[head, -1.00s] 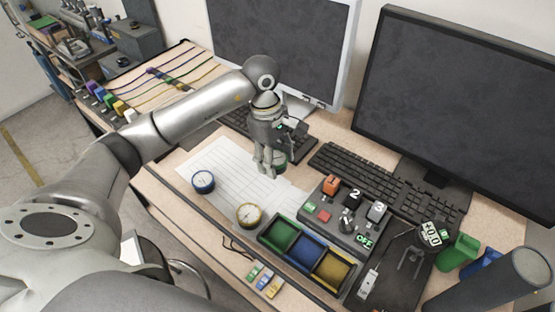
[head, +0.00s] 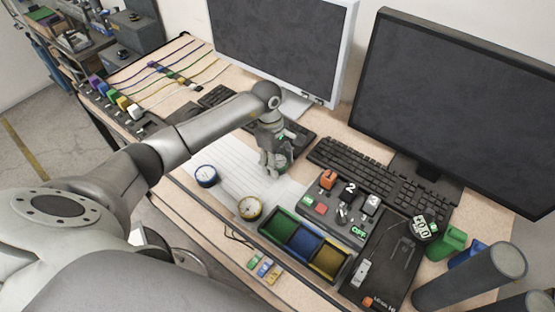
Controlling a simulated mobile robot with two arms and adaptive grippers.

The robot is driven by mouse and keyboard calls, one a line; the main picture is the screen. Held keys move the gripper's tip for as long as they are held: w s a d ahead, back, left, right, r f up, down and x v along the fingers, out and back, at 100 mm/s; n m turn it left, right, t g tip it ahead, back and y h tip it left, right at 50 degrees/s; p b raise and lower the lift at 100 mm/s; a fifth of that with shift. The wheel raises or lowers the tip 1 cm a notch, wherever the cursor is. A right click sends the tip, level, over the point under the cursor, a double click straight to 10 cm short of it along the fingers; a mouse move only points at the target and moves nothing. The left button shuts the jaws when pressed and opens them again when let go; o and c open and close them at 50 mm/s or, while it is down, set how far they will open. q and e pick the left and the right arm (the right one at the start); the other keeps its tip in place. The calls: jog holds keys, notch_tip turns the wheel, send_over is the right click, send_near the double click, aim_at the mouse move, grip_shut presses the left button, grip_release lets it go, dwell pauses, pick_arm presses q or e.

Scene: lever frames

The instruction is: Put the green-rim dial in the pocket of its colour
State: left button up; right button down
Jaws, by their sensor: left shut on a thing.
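My left gripper (head: 273,170) is shut on the green-rim dial (head: 284,166), at the back right of the white sheet. The fingers hide most of this dial; only a little green shows beside them. The blue-rim dial (head: 206,176) and the yellow-rim dial (head: 249,208) lie apart on the sheet, to the left and in front. The tray in front has an empty green pocket (head: 280,225), an empty blue pocket (head: 305,243) and an empty yellow pocket (head: 328,260). My right gripper is not in view.
A control box (head: 340,205) with numbered levers stands right behind the tray. A keyboard (head: 370,180) and two monitors are behind. The white sheet (head: 232,181) is clear between the dials. Small coloured blocks (head: 264,270) lie at the front edge.

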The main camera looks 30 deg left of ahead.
pick_arm(q)
jog(key=shift+f, duration=0.15)
jog(key=o, duration=1.1)
